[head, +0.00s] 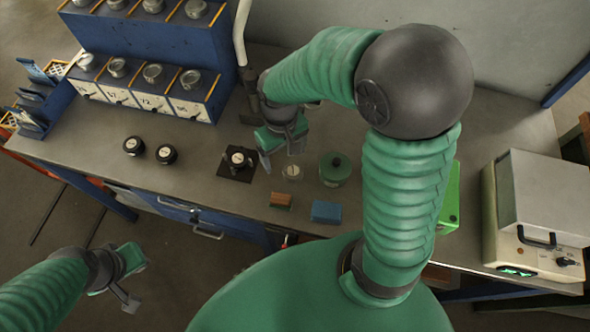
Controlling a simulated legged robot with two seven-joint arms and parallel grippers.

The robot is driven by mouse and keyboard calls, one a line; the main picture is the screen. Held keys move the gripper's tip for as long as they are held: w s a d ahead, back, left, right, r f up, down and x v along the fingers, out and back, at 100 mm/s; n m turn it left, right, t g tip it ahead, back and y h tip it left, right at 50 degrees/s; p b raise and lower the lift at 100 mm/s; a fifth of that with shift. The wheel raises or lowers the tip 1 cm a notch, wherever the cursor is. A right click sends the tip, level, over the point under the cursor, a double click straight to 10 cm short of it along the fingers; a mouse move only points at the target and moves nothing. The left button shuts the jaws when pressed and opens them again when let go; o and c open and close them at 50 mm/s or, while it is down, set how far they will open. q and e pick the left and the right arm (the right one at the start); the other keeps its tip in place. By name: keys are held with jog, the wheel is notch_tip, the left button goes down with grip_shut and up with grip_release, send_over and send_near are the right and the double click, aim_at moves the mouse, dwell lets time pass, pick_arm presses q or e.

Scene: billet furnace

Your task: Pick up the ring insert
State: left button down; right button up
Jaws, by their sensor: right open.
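I cannot tell for certain which small round part is the ring insert. A small pale round piece (292,172) lies on the bench just below my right gripper. A dark round piece with a light top (238,158) stands on a black square plate (229,173) to its left. My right gripper (281,155) is open above the bench, between and slightly beyond these two, with nothing visible between its fingers. My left gripper (133,282) hangs in front of the bench at lower left, away from these parts; its jaw opening is unclear.
Two black round pieces (150,150) stand on the bench to the left. A green round tin (335,169), a brown block (281,200) and a blue block (326,211) lie near the front edge. A blue rack (150,75) and a white box device (540,215) flank the bench.

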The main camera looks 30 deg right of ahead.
aim_at(293, 169)
jog(key=d+f, duration=0.1)
jog(key=f, duration=0.6)
jog(key=d+f, duration=0.1)
jog(key=f, duration=0.2)
jog(key=shift+w+d+f, duration=0.1)
jog(key=shift+d+f, duration=0.25)
jog(key=shift+w+d, duration=0.1)
grip_shut()
